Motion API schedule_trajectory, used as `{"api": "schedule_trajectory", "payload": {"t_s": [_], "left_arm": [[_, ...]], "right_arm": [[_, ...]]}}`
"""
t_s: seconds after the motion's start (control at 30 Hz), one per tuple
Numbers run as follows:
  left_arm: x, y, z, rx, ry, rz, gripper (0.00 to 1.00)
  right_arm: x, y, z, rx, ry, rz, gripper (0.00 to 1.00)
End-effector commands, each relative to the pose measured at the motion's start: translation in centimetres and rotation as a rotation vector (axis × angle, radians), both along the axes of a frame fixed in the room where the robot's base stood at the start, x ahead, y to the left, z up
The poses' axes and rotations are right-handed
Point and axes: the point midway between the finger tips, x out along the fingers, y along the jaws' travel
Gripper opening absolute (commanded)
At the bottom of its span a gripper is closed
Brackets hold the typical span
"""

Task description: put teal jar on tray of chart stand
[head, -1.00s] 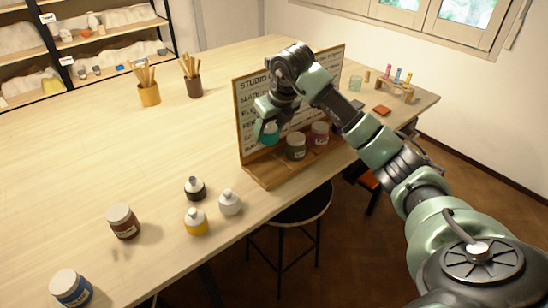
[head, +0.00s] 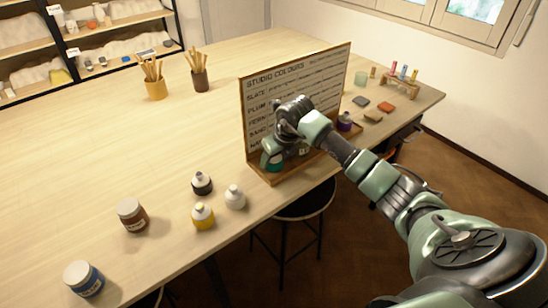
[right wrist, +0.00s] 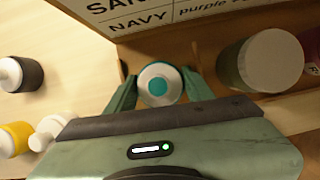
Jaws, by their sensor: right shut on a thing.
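The teal jar (head: 275,164) is at the left end of the wooden tray (head: 275,179) of the chart stand (head: 300,85). My right gripper (head: 272,157) is shut on it from above. In the right wrist view, the jar (right wrist: 158,85) shows a white lid with a teal dot, between the two green fingers (right wrist: 158,76). It looks upright and over the tray. I cannot tell whether its base touches the tray. A dark green jar with a white lid (right wrist: 272,58) stands on the tray to its right, apart from it. My left gripper is out of view.
Black (head: 202,183), yellow (head: 202,216) and white (head: 235,197) bottles stand left of the stand. A brown jar (head: 132,215) and blue jar (head: 84,279) are nearer. Pots of sticks (head: 154,81) stand behind. A stool (head: 306,204) is below the table edge.

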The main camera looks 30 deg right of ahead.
Motion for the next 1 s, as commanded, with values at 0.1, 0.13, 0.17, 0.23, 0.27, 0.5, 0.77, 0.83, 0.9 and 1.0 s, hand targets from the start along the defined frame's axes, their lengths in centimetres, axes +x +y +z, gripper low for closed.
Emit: {"api": "schedule_trajectory", "payload": {"t_s": [0.1, 0.13, 0.17, 0.23, 0.27, 0.5, 0.77, 0.83, 0.9, 1.0], "left_arm": [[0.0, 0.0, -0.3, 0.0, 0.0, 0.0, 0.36], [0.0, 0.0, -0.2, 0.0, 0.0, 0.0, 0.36], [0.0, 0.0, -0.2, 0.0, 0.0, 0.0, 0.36], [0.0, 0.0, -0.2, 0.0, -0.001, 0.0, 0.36], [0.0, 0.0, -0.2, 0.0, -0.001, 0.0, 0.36], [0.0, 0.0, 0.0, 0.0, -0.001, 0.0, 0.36], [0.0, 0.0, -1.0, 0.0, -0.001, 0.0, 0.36], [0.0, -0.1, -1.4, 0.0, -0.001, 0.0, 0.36], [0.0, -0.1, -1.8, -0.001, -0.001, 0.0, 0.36], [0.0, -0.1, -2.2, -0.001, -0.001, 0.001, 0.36]], "right_arm": [[0.1, 0.0, -0.2, -0.001, -0.002, 0.0, 0.0], [0.0, 0.0, -0.2, -0.001, 0.0, 0.0, 0.58], [0.0, 0.0, -0.2, -0.001, 0.0, 0.0, 0.61], [0.0, 0.0, -0.2, -0.001, 0.0, 0.0, 0.61], [0.0, 0.0, -0.2, -0.001, 0.0, 0.0, 0.61], [0.0, 0.0, 0.1, 0.0, 0.0, 0.0, 0.61], [-1.3, -0.2, 3.4, -0.003, -0.005, 0.001, 0.61], [-1.9, -0.2, 4.9, -0.004, -0.005, 0.0, 0.61], [-2.5, -0.2, 6.3, -0.004, -0.006, 0.0, 0.61], [-3.3, -0.2, 8.1, -0.003, -0.004, 0.0, 0.61]]}}
